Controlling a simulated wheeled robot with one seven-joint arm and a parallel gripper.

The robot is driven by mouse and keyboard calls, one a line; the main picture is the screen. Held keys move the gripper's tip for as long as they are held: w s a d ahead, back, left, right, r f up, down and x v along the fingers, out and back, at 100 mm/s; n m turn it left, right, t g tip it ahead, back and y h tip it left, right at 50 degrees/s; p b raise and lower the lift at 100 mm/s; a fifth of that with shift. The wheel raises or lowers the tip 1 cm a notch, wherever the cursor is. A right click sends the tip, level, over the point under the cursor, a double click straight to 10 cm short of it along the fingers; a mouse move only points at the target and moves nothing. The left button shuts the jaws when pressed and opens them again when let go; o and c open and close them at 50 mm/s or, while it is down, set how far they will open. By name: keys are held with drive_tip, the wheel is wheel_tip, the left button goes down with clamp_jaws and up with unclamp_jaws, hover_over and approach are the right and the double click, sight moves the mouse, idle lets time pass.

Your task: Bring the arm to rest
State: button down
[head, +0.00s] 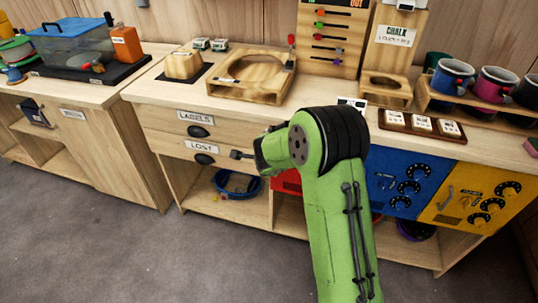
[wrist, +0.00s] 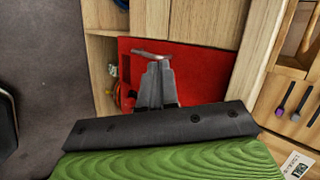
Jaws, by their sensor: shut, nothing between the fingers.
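My green arm reaches up from the bottom of the head view and bends at a black joint in front of the bench. My gripper (head: 236,154) points left, just in front of the drawer marked LOST (head: 183,151). Most of its body is hidden behind the elbow. In the wrist view my gripper (wrist: 155,62) shows its fingers together and empty, with a red panel (wrist: 200,68) behind them. A thin reddish bar (wrist: 148,53) shows by the fingertips; I cannot tell if they touch it.
A blue panel (head: 388,184) and a yellow panel (head: 462,201) with dials are right of my arm. Above are a wooden tray (head: 245,95), a card tray (head: 397,122) and mugs (head: 452,77). The grey floor (head: 100,240) at left is clear.

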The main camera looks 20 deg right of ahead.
drive_tip(key=s+a+r+n+g, duration=0.1)
drive_tip(key=s+r+n, duration=0.8)
drive_tip(key=s+r, duration=0.5)
drive_tip(key=s+a+r+n+g+y, duration=0.2)
drive_tip(key=s+n, duration=0.9)
drive_tip(key=s, duration=1.1)
wheel_tip(320, 180, up, 13)
drive_tip(key=s+p, duration=0.1)
drive_tip(key=p, duration=1.2)
drive_tip(key=shift+r+g, duration=0.2)
drive_tip(key=shift+g, duration=0.1)
